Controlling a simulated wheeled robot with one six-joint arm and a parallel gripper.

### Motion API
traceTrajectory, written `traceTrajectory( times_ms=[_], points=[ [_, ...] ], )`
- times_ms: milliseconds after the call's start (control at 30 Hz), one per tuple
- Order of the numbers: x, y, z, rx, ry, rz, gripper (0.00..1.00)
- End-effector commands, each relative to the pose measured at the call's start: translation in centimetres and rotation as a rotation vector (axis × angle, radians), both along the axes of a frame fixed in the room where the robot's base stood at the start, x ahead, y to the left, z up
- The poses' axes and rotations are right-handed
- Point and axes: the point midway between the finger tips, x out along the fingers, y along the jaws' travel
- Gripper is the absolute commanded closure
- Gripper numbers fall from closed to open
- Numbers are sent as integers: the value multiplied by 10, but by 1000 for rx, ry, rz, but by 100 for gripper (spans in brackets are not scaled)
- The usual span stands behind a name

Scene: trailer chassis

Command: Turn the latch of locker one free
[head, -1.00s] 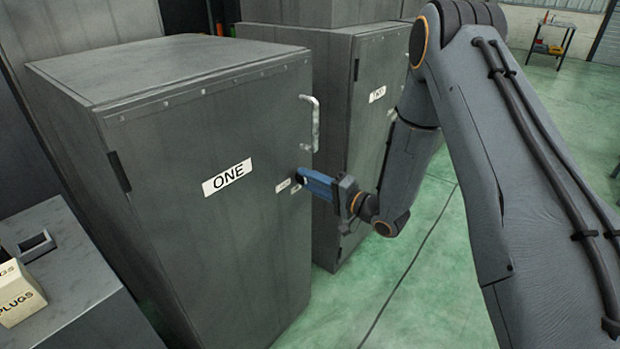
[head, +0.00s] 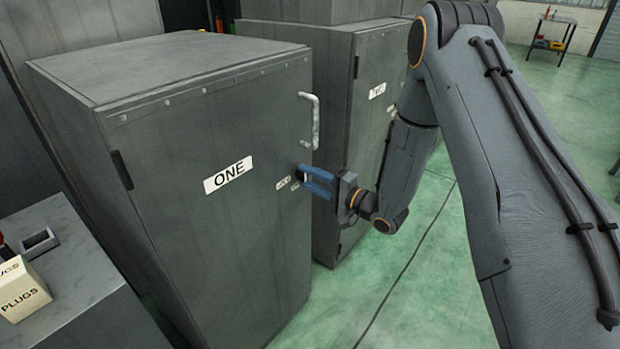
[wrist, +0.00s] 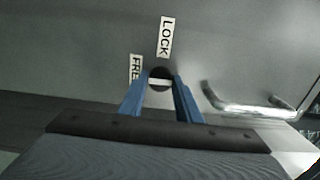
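Locker one (head: 215,235) is a grey cabinet with a white ONE label and a shut door. Its latch is a dark round knob with a white bar, at the door's right side; it shows best in the wrist view (wrist: 160,82). There the bar lies across between my fingertips, its left end towards the partly hidden FREE label (wrist: 136,67). The LOCK label (wrist: 166,37) is above the knob. My gripper (head: 306,178) has its blue fingers on opposite sides of the knob and looks shut on it; the fingers cover the knob's edges.
A pale door handle (head: 315,122) stands out just above the latch. Locker two (head: 345,75) stands close behind, to the right. A grey bench (head: 75,290) with a PLUGS box (head: 22,290) is at the lower left. Green floor is open to the right, with a cable on it.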

Motion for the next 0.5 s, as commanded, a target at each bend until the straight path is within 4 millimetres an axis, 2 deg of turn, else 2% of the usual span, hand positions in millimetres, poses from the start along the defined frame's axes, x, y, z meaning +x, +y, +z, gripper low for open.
traceTrajectory(
  times_ms=[33, 100, 367, 500],
  points=[
    [-1, 1, -1, -1, 2, 2, 60],
    [-1, 0, -1, 0, 1, 1, 53],
    [0, -2, 0, -1, -1, -3, 53],
    [-5, -11, 0, -1, 0, -5, 53]
  ],
)
